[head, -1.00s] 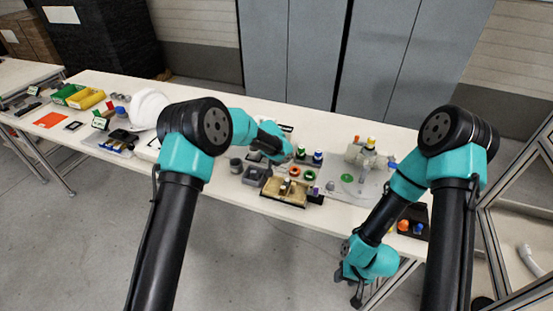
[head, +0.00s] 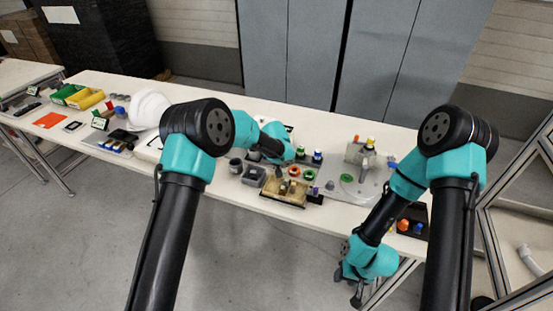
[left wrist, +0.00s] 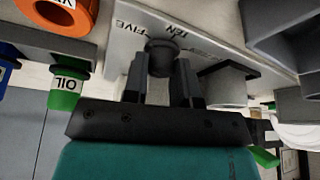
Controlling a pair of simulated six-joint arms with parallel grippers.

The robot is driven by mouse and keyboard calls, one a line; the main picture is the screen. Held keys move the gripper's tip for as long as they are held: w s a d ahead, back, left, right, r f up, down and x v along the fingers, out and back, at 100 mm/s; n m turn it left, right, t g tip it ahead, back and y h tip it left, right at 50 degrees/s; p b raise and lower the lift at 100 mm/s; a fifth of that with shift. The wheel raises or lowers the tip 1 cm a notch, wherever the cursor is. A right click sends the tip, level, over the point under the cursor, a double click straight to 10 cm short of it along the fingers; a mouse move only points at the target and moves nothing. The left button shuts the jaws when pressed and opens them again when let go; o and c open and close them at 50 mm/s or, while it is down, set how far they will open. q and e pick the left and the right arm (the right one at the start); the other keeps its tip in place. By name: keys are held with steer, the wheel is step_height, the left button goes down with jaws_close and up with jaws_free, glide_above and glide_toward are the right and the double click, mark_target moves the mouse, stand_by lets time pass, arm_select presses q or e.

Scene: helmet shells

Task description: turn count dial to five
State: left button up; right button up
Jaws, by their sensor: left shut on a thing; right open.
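The dark round count dial (left wrist: 161,56) stands on a light grey panel (left wrist: 205,46) marked FIVE and TEN in the left wrist view. My left gripper (left wrist: 163,80) is shut on the dial, one finger on each side. The FIVE label lies to the dial's upper left and the TEN label above it. I cannot tell which label the dial points at. In the head view my left gripper (head: 280,172) is small and reaches down among the items on the table; the dial cannot be made out there. My right gripper (head: 357,292) hangs open and empty before the table's front edge.
An orange ring (left wrist: 62,15) and a green OIL container (left wrist: 66,88) are close to my left gripper. A tan tray (head: 284,191) and a grey bin (head: 254,176) stand nearby. A white helmet shell (head: 150,107) is farther left. Bare tabletop lies behind.

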arm_select(q)
steer(key=o, duration=0.6)
steer(key=shift+o, duration=0.2)
steer(key=v, duration=1.7)
steer(key=shift+r, duration=0.3)
